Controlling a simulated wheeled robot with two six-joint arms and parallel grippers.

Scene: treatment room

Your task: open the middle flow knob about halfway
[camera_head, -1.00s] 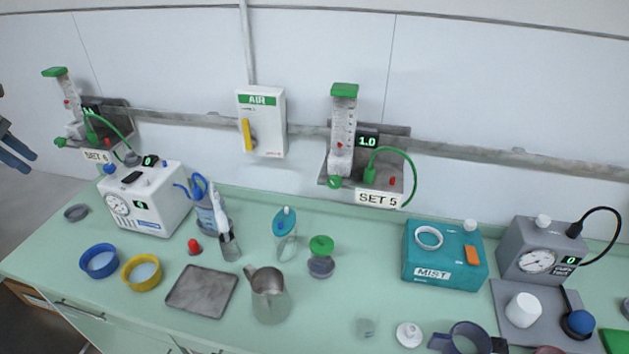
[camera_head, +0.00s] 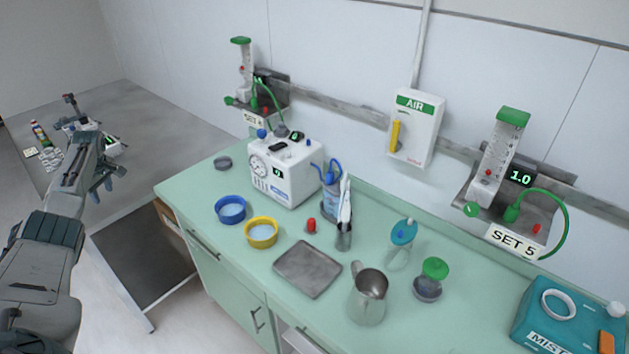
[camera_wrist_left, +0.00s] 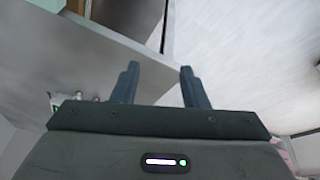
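Two wall flowmeters show in the head view. The one labelled SET 5 (camera_head: 497,150) at the right has a green flow knob (camera_head: 471,209) at its lower left and a display reading 1.0. The other flowmeter (camera_head: 243,68), farther left, has a green knob (camera_head: 229,100); its display is too small to read. I cannot tell from these views which knob is the middle one. My left gripper (camera_head: 108,190) is at the far left, away from both flowmeters. In the left wrist view its fingers (camera_wrist_left: 159,82) are apart with nothing between them. My right gripper is not in view.
A green counter (camera_head: 235,265) runs below the flowmeters. It holds a white gauge box (camera_head: 287,172), blue and yellow bowls, a grey tray (camera_head: 308,269), a metal jug (camera_head: 367,296) and a teal MIST box (camera_head: 565,318). A grey table (camera_head: 150,135) stands at left. An AIR box (camera_head: 414,130) hangs between the flowmeters.

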